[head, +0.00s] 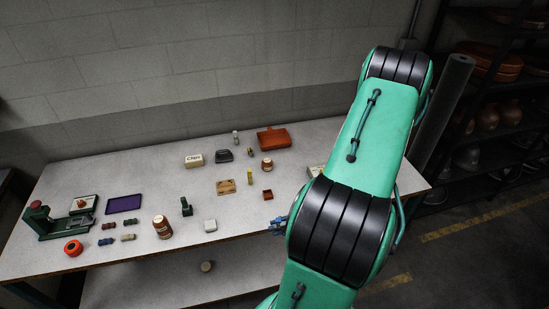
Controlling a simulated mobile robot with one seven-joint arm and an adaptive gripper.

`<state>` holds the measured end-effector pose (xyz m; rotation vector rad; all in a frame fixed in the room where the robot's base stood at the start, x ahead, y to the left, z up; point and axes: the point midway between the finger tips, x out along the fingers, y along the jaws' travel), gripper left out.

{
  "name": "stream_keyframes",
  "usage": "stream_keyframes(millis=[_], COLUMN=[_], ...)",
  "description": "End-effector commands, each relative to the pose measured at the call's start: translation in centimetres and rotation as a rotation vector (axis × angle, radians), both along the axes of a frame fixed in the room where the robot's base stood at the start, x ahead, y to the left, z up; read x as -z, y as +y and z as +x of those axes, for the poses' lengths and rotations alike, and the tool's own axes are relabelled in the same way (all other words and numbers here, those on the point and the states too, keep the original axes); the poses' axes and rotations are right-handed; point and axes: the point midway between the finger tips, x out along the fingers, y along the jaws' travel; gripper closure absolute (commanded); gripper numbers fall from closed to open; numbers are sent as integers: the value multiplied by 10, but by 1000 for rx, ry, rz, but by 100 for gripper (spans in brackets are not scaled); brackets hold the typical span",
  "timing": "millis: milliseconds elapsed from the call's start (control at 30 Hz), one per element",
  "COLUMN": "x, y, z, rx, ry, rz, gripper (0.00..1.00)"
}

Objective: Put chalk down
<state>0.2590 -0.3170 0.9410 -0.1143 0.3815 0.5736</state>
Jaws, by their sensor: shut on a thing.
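My gripper (277,226) shows as a small blue shape at the front edge of the table, mostly hidden behind my green arm. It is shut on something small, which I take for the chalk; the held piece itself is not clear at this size. A pale box (194,161) with dark lettering, perhaps a chalk box, stands toward the back of the table (165,190). A small whitish block (210,226) lies near the front edge, left of my gripper; I cannot tell what it is.
A red-brown tray (274,139) stands at the back, with a small red box (267,195) nearer. Dark shelves (500,100) stand right.

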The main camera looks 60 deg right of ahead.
Motion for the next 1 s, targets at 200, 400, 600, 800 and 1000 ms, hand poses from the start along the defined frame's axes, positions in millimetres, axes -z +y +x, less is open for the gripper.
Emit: stream_keyframes(millis=[200,400,600,800,1000], x=[9,17,19,12,0], y=[-35,-93,-160,-223,-285], z=[21,56,97,138,181], rx=[67,189,335,482,641], ry=[0,0,0,-1,0], rz=[-1,-2,-2,-1,0], gripper=[97,97,97,97,97])
